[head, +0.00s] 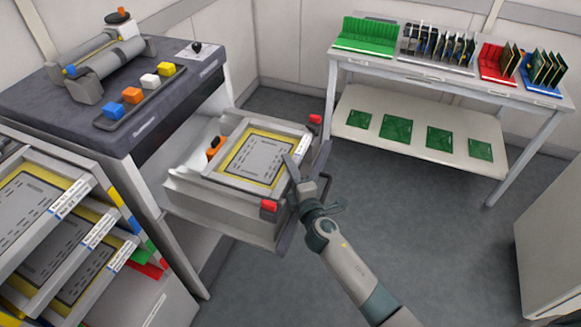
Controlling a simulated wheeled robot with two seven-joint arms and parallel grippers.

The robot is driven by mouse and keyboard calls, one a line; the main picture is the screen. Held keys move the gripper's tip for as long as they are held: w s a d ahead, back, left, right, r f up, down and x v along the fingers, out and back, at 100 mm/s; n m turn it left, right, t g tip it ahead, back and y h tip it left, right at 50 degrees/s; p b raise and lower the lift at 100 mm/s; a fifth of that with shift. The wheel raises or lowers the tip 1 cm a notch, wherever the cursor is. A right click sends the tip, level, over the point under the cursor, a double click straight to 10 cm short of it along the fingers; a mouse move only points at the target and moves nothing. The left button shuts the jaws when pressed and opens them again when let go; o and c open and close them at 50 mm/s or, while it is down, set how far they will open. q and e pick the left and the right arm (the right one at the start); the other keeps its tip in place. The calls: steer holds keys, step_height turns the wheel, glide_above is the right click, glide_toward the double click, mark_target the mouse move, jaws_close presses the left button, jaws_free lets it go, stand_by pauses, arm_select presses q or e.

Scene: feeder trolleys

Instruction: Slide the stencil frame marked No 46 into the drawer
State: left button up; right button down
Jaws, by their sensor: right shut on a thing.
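A stencil frame (212,178) with a pale border, yellow inner edge and grey slotted sheet lies flat in the open drawer (222,219) of the dark-topped machine. Its label, at the right edge, is too small to read. My right gripper (292,172) is shut on the frame's near right edge, and its arm comes in from the bottom right. The drawer has red blocks at its two outer corners (269,205). An orange-and-black part (214,147) shows behind the frame, at the drawer's inner end. My left gripper is not in view.
A rack (92,225) at left holds several similar labelled frames. The machine top (30,97) carries a roller unit and coloured blocks. A white table (440,75) at the back right holds card racks, with green boards on its lower shelf. Grey floor right of the drawer is clear.

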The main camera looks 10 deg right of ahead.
steer(key=shift+w+a+r, duration=0.15)
steer(key=shift+a, duration=0.1)
stand_by(0.6)
steer(key=c, duration=0.6)
jaws_free()
steer(key=shift+o, duration=0.2)
steer(key=shift+f, duration=0.2)
steer(key=shift+s+f, duration=0.2)
steer(key=shift+f, duration=0.05)
steer(key=shift+c, duration=0.9)
steer(key=shift+a+r, duration=0.1)
steer(key=shift+r, duration=0.05)
steer(key=shift+o, duration=1.4)
steer(key=shift+r+p, duration=0.35)
steer(key=shift+r, duration=0.05)
steer(key=shift+s, duration=0.15)
